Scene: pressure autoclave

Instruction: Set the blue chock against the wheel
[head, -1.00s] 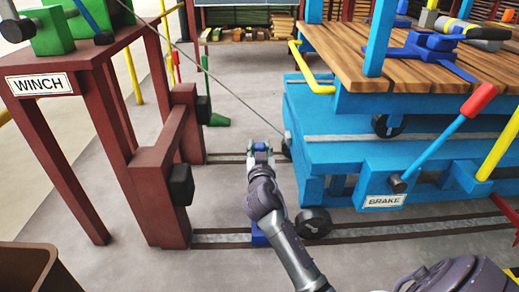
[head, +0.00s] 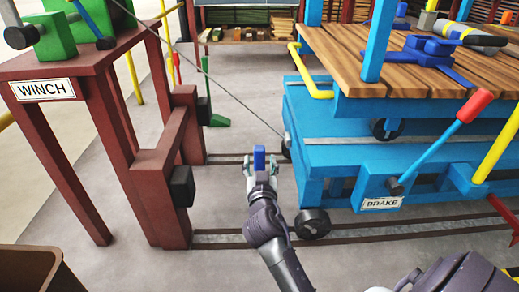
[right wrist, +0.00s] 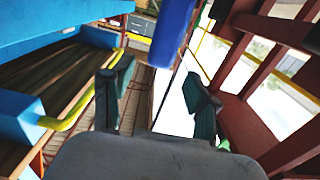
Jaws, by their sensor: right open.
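My right gripper (head: 260,165) is open over the near rail, left of the blue cart. The upright blue handle (head: 259,154) of the blue chock shows at its fingertips. In the right wrist view the handle (right wrist: 174,36) comes down from the top, in line with the gap between the spread fingers, and they are not closed on it. The chock's base is hidden behind my right arm. The black cart wheel (head: 312,223) stands on the near rail, just right of my forearm. My left gripper is not in view.
The blue cart (head: 350,155) with its wooden deck and brake lever (head: 440,148) stands right. The red winch frame (head: 160,165) with black bumpers stands left. A cable (head: 215,80) slants between them. A green chock (head: 217,120) stands farther back. Brown bin lower left.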

